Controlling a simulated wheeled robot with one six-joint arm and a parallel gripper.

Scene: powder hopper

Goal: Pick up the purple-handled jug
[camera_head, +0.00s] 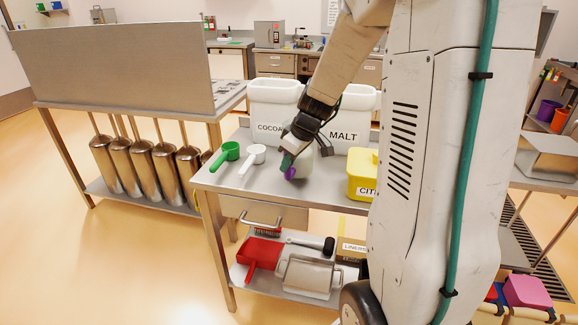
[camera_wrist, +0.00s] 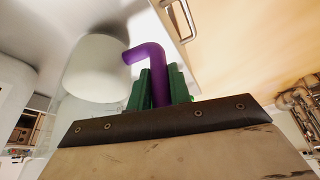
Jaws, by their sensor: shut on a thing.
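The purple-handled jug (camera_wrist: 95,68) shows in the wrist view as a pale, whitish body with a purple handle (camera_wrist: 152,56) at its right. My gripper (camera_wrist: 160,88) has its green fingers on both sides of the handle, shut on it. In the head view my gripper (camera_head: 288,160) reaches down to the steel table, with the purple handle (camera_head: 290,174) at its tip. The jug's pale body (camera_head: 303,163) is partly hidden behind the gripper. I cannot tell whether the jug touches the table top.
A green scoop (camera_head: 227,153) and a white scoop (camera_head: 253,156) lie left on the table (camera_head: 225,178). The COCOA bin (camera_head: 273,104) and MALT bin (camera_head: 352,115) stand behind. A yellow CITRIC-type box (camera_head: 361,172) stands right. The table's front edge is clear.

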